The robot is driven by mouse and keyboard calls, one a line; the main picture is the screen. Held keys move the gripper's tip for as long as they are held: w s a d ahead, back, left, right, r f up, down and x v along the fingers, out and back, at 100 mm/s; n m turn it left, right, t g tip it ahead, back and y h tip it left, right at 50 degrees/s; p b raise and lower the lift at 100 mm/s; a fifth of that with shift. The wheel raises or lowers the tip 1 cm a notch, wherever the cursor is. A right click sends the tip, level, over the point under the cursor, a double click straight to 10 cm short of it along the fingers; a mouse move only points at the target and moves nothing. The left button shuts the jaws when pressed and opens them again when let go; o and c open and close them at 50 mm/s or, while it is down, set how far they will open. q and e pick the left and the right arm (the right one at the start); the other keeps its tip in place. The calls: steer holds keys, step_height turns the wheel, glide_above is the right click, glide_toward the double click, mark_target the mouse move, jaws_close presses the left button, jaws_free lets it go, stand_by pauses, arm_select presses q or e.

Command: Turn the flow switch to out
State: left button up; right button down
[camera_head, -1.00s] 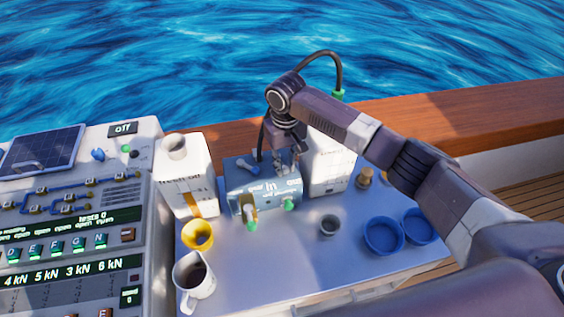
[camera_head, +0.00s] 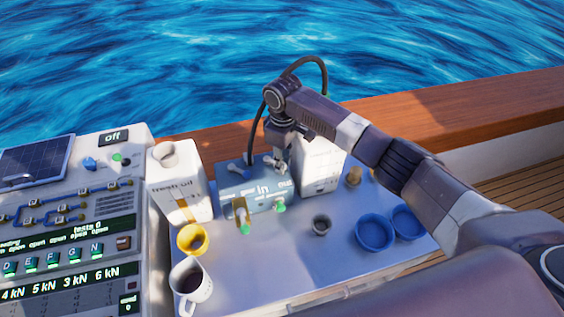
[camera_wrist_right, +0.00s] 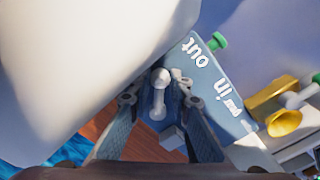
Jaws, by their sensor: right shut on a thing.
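The blue-grey pump box (camera_head: 262,202) stands on the white worktop, with "in" and "out" lettered on it. The wrist view also shows its lettered face (camera_wrist_right: 212,75). The flow switch, a pale lever with a round end (camera_wrist_right: 159,95), stands between the fingers of my right gripper (camera_wrist_right: 158,98). In the head view my right gripper (camera_head: 278,160) is at the box's back right, shut on the switch, and partly hides it. A second pale lever (camera_head: 238,171) sits to the left on the box. My left gripper is not in view.
A white fresh oil canister (camera_head: 178,190) stands left of the box and another (camera_head: 320,170) close on its right. A control panel (camera_head: 75,220) fills the left.

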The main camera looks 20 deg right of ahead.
steer(key=shift+w+r, duration=0.1)
steer(key=c, duration=1.8)
jaws_free()
steer(key=shift+o, duration=0.2)
step_height(320, 180, up, 12)
